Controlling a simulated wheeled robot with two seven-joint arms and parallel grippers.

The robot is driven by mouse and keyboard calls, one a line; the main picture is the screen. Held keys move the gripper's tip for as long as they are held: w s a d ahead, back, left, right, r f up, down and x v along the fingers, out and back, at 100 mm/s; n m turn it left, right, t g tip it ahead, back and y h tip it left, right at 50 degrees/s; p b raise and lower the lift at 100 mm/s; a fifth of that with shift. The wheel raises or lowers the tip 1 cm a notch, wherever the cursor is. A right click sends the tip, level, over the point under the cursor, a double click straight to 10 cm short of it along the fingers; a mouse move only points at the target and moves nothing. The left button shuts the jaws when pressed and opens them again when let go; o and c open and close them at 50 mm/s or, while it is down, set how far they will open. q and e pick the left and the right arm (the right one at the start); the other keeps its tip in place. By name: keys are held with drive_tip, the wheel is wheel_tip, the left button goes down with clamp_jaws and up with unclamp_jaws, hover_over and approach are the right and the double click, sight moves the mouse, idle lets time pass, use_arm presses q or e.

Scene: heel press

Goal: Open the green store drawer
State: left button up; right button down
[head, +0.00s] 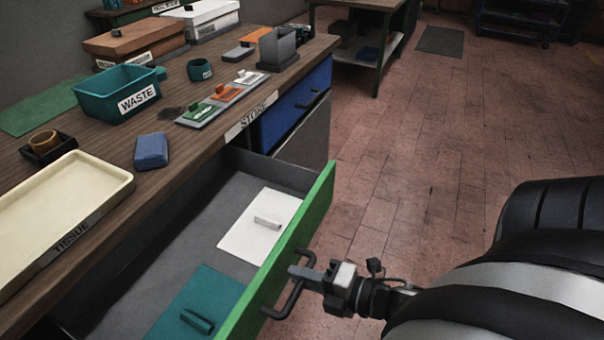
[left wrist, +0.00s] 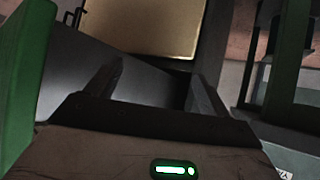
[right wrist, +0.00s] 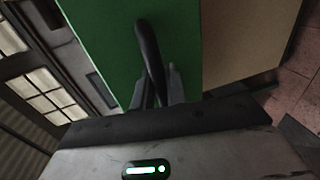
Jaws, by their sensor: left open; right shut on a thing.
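The green store drawer (head: 312,218) is pulled well out from under the bench in the head view. Inside lie a white panel (head: 259,232) with a small grey handle and a teal panel (head: 205,300) with a teal handle. My right gripper (head: 296,271) is shut on the drawer's dark bar handle (head: 283,304). In the right wrist view the handle (right wrist: 150,55) runs between the fingers (right wrist: 161,88) in front of the green face (right wrist: 100,40). My left gripper (left wrist: 155,88) is open and empty in the left wrist view. It is not in the head view.
The wooden bench top (head: 105,145) holds a cream tissue tray (head: 70,195), a blue sponge-like block (head: 150,151), a teal waste bin (head: 117,92) and a grey plate (head: 225,99). A blue drawer (head: 292,105) beyond is closed. Tiled floor (head: 420,160) to the right is clear.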

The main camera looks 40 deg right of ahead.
drive_tip(key=c, duration=1.5)
unclamp_jaws()
use_arm(q)
drive_tip(key=shift+s+p, duration=0.15)
drive_tip(key=shift+p, duration=0.25)
use_arm(e)
drive_tip(key=v, duration=1.6)
use_arm(q)
drive_tip(key=shift+a+r, duration=0.1)
